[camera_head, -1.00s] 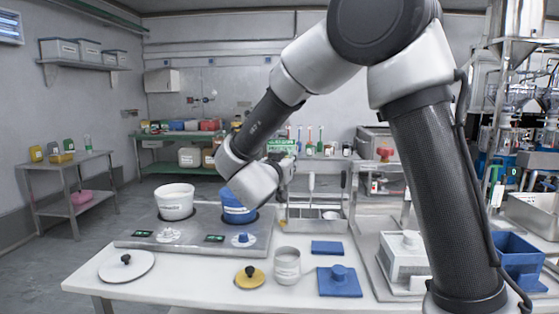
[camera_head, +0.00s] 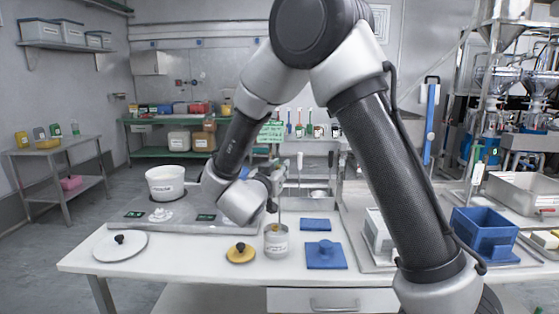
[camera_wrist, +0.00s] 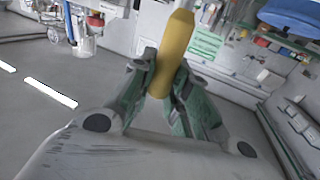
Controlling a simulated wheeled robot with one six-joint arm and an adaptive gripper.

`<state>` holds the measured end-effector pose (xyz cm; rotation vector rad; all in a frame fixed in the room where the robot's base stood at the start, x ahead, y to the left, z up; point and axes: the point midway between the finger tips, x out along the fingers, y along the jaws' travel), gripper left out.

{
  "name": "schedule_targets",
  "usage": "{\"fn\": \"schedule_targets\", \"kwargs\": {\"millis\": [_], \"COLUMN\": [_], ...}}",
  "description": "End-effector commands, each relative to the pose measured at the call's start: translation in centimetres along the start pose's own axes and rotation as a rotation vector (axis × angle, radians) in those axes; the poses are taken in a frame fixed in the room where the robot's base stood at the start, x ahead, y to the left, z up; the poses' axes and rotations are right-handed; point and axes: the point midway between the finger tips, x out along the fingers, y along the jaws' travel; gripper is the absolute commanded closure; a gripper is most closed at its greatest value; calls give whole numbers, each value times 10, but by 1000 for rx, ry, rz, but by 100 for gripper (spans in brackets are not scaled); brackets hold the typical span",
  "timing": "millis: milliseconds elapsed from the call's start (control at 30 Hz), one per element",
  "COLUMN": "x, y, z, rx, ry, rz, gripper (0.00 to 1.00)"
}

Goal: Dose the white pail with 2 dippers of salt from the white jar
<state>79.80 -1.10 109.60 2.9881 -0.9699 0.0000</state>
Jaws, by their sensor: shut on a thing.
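The white pail (camera_head: 166,183) stands open on the left scale of the grey bench unit. The white jar (camera_head: 277,243) stands uncovered at the table's middle, with a label on its front. My gripper (camera_head: 272,188) is above the jar. In the wrist view my gripper (camera_wrist: 160,88) is shut on a yellow handle (camera_wrist: 174,45), which I take as the dipper's. In the head view the thin stem of the dipper (camera_head: 279,213) runs down to the jar's mouth. Its cup is hidden, so I cannot tell whether it holds salt.
A yellow lid (camera_head: 240,253) with a black knob lies left of the jar. A white lid (camera_head: 120,246) lies at the table's left. A blue lid (camera_head: 325,255) and blue pad (camera_head: 315,224) lie to the right. A rack with a ladle (camera_head: 299,177) stands behind.

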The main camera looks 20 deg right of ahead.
Motion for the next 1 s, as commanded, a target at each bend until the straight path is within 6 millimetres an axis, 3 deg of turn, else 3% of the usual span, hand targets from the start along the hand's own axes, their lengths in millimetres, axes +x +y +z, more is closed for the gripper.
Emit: {"fn": "schedule_targets", "kwargs": {"millis": [500,1000], "x": [0,0], "y": [0,0], "z": [52,62], "rx": [-2,0], "ry": [1,1], "rz": [-1,0], "gripper": [100,100]}}
